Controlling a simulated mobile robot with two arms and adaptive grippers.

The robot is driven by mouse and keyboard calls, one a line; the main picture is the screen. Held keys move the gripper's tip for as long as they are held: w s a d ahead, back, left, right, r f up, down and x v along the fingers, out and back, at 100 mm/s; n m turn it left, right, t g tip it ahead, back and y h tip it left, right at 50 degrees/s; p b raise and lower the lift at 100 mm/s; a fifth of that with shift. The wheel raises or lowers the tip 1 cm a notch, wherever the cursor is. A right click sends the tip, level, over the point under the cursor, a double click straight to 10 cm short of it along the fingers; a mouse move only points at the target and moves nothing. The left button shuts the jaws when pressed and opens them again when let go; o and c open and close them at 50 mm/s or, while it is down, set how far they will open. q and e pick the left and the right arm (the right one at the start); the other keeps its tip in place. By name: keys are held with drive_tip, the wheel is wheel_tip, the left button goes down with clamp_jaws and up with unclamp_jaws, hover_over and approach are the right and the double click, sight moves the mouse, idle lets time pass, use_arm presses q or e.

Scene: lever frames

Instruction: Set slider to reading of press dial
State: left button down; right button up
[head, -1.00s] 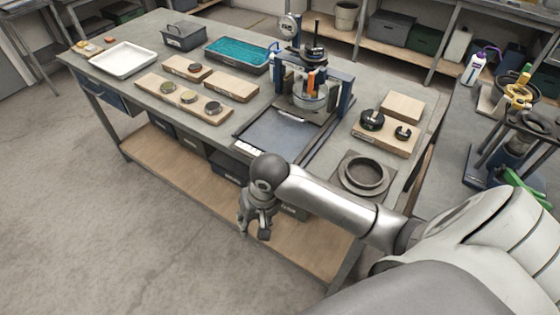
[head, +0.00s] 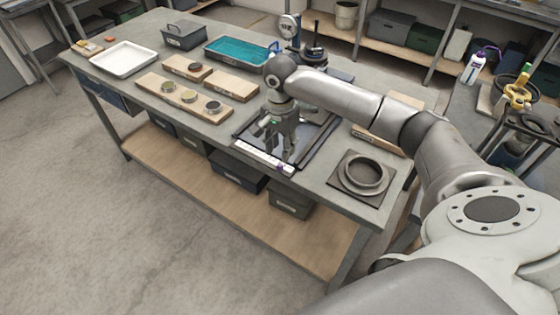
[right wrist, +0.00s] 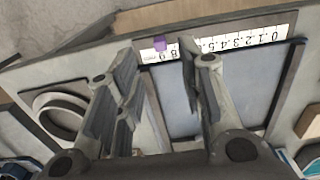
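A white scale strip (head: 262,157) runs along the front edge of the press base, with a small purple slider (head: 280,168) near its right end. In the right wrist view the purple slider (right wrist: 159,43) sits near the high-number end of the upside-down scale (right wrist: 240,40). My right gripper (head: 278,148) hangs over the press base, close to the strip. In the right wrist view its fingers (right wrist: 160,65) are apart with nothing between them, the slider showing beyond the gap. The round press dial (head: 289,25) stands at the back; its reading is too small to tell. My left gripper is out of view.
My right arm hides most of the press and part of the weights board. A ring on a square plate (head: 364,173) lies right of the press base. Wooden boards with round pieces (head: 185,97) lie left. A teal tray (head: 236,51) stands behind.

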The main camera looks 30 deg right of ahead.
sight(280, 165)
wheel_tip(280, 165, down, 7)
drive_tip(key=shift+r+p, duration=0.1)
drive_tip(key=shift+p, duration=0.2)
clamp_jaws()
idle(0.3)
